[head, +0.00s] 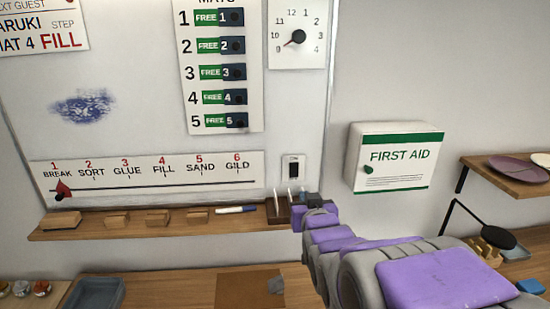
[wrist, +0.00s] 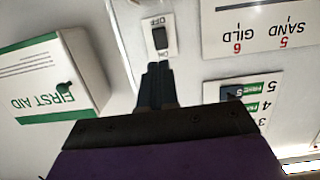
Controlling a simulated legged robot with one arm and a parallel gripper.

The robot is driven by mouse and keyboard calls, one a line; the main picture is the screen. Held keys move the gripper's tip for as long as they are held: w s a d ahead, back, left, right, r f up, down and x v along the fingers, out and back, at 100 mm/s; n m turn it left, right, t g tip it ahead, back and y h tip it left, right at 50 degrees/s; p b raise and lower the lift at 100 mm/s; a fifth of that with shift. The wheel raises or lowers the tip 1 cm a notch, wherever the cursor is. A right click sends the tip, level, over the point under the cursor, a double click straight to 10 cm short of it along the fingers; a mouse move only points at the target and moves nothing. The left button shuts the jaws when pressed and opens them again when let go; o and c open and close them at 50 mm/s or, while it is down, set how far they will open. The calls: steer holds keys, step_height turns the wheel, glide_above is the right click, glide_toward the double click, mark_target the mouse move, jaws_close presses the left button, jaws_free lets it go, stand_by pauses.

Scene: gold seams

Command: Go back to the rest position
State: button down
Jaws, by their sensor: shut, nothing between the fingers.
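My arm reaches from the lower right of the head view toward the wall, with purple and grey links. My gripper (head: 314,200) is at its far end, in front of the wall near the switch; its fingers are small there. In the wrist view, which is upside down, my gripper (wrist: 158,68) has its two dark fingers together with nothing between them. The fingertips point at the wall close to the white switch plate (wrist: 160,36) with a black rocker. I cannot tell whether they touch it. The switch plate also shows in the head view (head: 293,167).
A wooden shelf (head: 90,228) with several wooden blocks, a marker (head: 236,210) and a small holder (head: 279,212) runs under the whiteboard. A first aid box (head: 393,160) hangs right of the switch. A plate shelf (head: 500,174) is farther right. A workbench (head: 180,293) lies below.

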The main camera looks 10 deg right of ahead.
steer(key=s+f+g, duration=0.5)
steer(key=s+f, duration=0.1)
steer(key=s, duration=0.3)
steer(key=s+f+g, duration=0.4)
steer(key=s+f, duration=0.2)
steer(key=s, duration=0.3)
steer(key=s+f+g, duration=0.1)
steer(key=s+g, duration=0.7)
steer(key=s, duration=1.4)
steer(key=shift+s+f+g, duration=0.15)
steer(key=shift+f+g, duration=0.15)
steer(key=c, duration=1.8)
jaws_free()
